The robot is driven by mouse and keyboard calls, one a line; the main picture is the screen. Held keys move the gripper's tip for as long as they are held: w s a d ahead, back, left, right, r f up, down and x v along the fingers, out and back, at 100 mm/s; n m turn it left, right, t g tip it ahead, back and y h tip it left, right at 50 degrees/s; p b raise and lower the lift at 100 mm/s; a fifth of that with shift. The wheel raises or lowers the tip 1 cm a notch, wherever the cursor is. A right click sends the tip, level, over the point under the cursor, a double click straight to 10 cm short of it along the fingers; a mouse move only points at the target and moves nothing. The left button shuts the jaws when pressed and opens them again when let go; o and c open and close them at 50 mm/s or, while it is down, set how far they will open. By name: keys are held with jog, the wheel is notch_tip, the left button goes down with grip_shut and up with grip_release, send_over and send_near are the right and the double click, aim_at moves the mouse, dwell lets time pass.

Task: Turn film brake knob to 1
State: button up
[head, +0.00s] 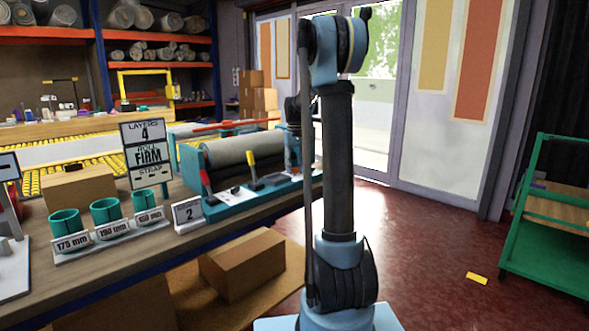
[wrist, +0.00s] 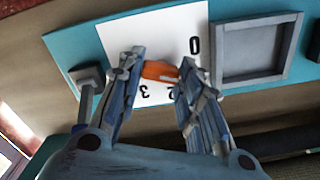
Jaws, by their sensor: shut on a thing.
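The orange film brake knob (wrist: 158,71) is on a white dial plate (wrist: 175,25) in the wrist view. The plate is fixed to a teal panel (wrist: 75,50). The digits 0, 2 and 3 show around the knob. The 1 is not visible; my right finger covers part of the plate between 0 and 2. My gripper (wrist: 160,73) is shut on the knob, with one finger on each side. I cannot tell exactly which digit the knob points to. In the head view, the knob cannot be made out near my arm.
The teal roll machine (head: 215,208) stands on the bench, with red and yellow levers in front. A square grey frame (wrist: 255,50) sits beside the dial. A green cart (head: 545,230) stands right.

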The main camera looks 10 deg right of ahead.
jog(key=shift+w+m, duration=0.1)
jog(key=shift+m, duration=0.5)
jog(key=o, duration=1.1)
jog(key=shift+c, duration=0.2)
notch_tip(320, 180, up, 12)
jog(key=shift+f, duration=0.1)
